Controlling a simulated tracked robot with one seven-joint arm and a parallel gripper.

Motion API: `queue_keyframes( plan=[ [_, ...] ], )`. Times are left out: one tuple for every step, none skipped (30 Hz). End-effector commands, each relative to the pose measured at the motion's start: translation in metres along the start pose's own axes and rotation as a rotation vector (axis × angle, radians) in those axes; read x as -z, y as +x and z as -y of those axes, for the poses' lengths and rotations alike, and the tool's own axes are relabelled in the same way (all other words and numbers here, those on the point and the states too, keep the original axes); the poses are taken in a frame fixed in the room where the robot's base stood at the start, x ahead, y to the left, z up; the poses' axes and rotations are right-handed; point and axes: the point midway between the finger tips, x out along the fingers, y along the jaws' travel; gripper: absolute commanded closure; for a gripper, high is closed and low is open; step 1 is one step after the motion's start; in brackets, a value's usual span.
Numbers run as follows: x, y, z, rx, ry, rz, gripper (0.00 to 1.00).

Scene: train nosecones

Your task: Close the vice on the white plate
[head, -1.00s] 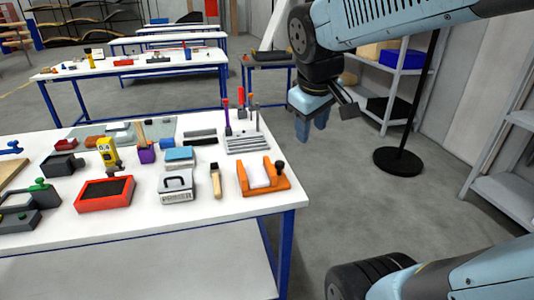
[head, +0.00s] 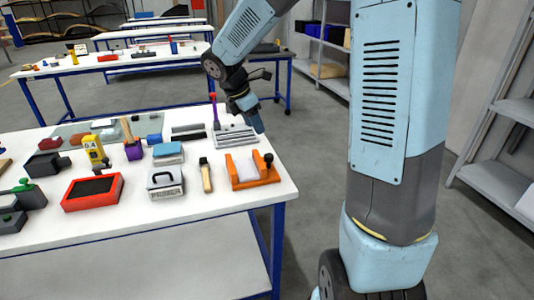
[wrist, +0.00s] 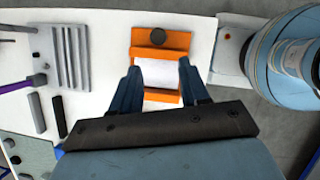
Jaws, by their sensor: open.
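The orange vice (head: 258,183) lies on the white table near its right front corner. A white plate (head: 243,167) sits between its orange jaws, and a round black knob (head: 268,158) is at its right end. My gripper (head: 255,120) is above and behind the vice, pointing down. In the wrist view, my gripper (wrist: 159,66) is open and empty, with blue fingers either side of the white plate (wrist: 158,74) in the picture. The black knob (wrist: 157,36) lies just beyond the fingertips, on the orange vice (wrist: 173,53). No contact shows.
A wooden-handled brush (head: 206,177) and a grey block with a black handle (head: 165,184) stand left of the vice. A grey slotted rack (head: 236,138) with upright tools is behind it. A red tray (head: 92,192) is further left. The table's edge is close on the right.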

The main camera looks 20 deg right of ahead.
Motion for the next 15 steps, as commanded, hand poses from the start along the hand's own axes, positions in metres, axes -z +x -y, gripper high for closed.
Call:
queue_keyframes(
  plan=[
    [0.001,0.003,-0.003,0.002,-0.019,-0.002,0.55],
    [0.001,0.004,-0.004,0.003,-0.028,-0.002,0.55],
    [0.002,0.005,-0.005,0.003,-0.036,-0.002,0.55],
    [0.002,0.007,-0.005,0.004,-0.039,-0.002,0.55],
    [0.002,0.009,-0.006,0.004,-0.041,-0.002,0.55],
    [0.002,0.012,-0.006,0.004,-0.043,-0.002,0.55],
    [0.002,0.015,-0.006,0.004,-0.043,-0.002,0.55],
    [0.002,0.019,-0.006,0.004,-0.043,-0.002,0.55],
    [0.002,0.024,-0.005,0.006,-0.042,-0.002,0.55],
    [0.002,0.029,-0.005,0.007,-0.042,-0.003,0.55],
    [0.002,0.034,-0.005,0.006,-0.042,-0.003,0.55],
    [0.002,0.04,-0.005,0.005,-0.042,-0.003,0.55],
    [0.002,0.046,-0.005,0.006,-0.042,-0.003,0.55],
    [0.002,0.051,-0.005,0.007,-0.041,-0.003,0.55],
    [0.002,0.059,-0.005,0.006,-0.041,-0.003,0.55]
  ],
)
